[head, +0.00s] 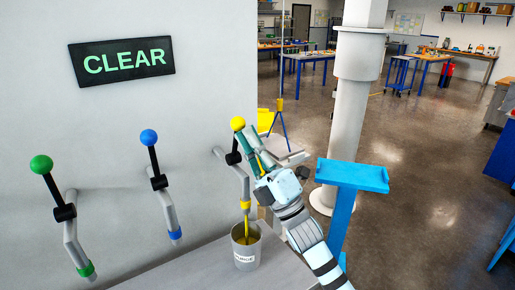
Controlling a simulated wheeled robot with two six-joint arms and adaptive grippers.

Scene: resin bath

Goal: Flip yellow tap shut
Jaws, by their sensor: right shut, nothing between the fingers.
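The yellow tap sticks out of the wall with a grey pipe (243,178), a black pivot and a yellow knob (238,123) at the top of its lever. The lever stands nearly upright, partly hidden by my fingers. A yellow stream (246,222) runs from its yellow-banded spout (246,203) into a grey pot (246,257) with a partly readable label. My right gripper (248,134) is shut and empty, its fingertips right beside the yellow knob on its right; I cannot tell whether they touch. My left gripper is out of view.
A green-knobbed tap (41,165) and a blue-knobbed tap (149,138) stand to the left, levers leaning up-left, with no stream showing. A sign (122,61) reads CLEAR. A blue stand (353,175) and a white column (352,110) are to the right.

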